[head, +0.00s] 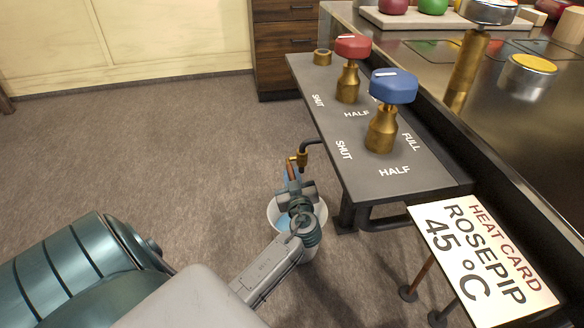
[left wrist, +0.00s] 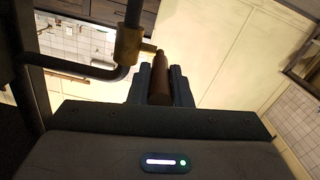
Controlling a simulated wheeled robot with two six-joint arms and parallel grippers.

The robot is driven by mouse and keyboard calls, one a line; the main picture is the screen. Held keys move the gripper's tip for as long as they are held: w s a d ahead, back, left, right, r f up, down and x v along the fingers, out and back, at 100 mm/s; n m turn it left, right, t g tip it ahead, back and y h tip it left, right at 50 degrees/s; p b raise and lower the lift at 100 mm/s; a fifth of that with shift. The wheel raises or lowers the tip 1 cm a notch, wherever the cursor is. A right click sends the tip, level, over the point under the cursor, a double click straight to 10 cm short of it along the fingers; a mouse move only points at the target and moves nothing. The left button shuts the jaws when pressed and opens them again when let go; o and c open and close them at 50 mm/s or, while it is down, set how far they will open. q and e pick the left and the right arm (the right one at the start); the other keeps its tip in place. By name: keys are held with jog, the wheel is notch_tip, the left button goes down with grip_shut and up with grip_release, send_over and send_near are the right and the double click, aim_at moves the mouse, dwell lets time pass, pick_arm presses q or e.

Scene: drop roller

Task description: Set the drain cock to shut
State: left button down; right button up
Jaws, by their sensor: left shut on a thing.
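The drain cock (head: 301,159) is a small brass fitting at the end of a dark bent pipe under the left side of the grey panel. In the left wrist view its brass body (left wrist: 128,46) shows at the upper left, beside the dark pipe. Its red-brown handle (left wrist: 160,88) lies between the fingers of my left gripper (head: 291,174). The gripper is shut on this handle, just below the brass body in the head view. The fingers hide part of the handle. My right gripper is not in view.
A white bucket (head: 273,214) with blue inside stands below the cock, partly hidden by my left arm. The panel (head: 345,160) carries red (head: 352,46) and blue (head: 393,86) valve knobs. A heat card (head: 484,258) hangs at the right. Floor at left is clear.

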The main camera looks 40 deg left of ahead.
pick_arm(q)
jog(key=c, duration=1.3)
grip_release()
jog(key=v, duration=1)
jog(key=shift+s+d, duration=0.25)
jog(key=shift+d, duration=0.05)
